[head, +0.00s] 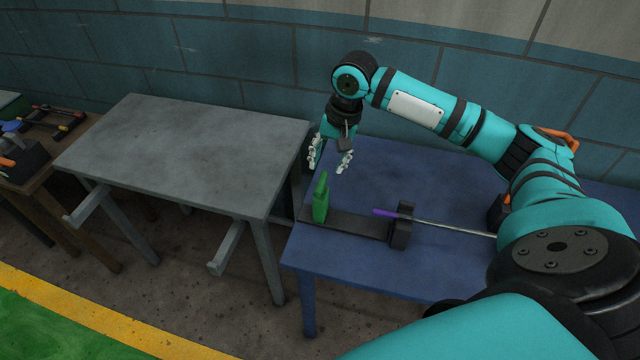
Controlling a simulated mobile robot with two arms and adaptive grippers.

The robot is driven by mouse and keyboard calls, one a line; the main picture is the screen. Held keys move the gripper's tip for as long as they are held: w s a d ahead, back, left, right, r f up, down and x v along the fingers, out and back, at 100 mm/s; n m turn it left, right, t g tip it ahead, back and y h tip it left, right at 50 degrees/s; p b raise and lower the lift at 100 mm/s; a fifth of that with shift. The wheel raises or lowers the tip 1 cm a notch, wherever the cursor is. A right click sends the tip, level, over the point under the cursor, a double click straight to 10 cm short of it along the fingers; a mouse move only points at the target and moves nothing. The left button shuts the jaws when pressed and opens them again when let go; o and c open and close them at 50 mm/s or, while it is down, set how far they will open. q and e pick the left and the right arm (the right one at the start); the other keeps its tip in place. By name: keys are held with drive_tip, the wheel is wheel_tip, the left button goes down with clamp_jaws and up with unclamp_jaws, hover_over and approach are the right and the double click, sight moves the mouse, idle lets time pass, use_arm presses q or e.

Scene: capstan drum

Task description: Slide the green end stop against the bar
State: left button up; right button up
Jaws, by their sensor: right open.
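The green end stop (320,200) stands upright near the left end of a dark flat rail (358,224) on the blue table. The bar (455,228) is a thin metal rod with a purple tip (385,213). It passes through a black upright block (402,227), and its purple tip points left at the end stop, with a clear gap between them. My right gripper (330,160) is open, fingers down, just behind and above the end stop, apparently apart from it. The far end of the bar is hidden behind my right arm. My left gripper is not in view.
The blue table (350,262) has bare room in front of the rail. A grey metal table (190,150) stands empty to its left, with a narrow gap between. A wooden bench (45,175) with tools is at the far left. A block wall (250,50) runs behind.

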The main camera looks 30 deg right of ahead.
sight(321, 183)
drive_tip(key=f, duration=0.3)
drive_tip(key=w+a+f, duration=0.1)
drive_tip(key=f, duration=0.5)
drive_tip(key=shift+w+a+f+p, duration=0.15)
drive_tip(key=shift+w+f+p, duration=0.05)
drive_tip(key=shift+f+p, duration=0.1)
drive_tip(key=shift+c, duration=0.3)
drive_tip(key=shift+r, duration=0.1)
clamp_jaws()
drive_tip(key=shift+r, duration=0.1)
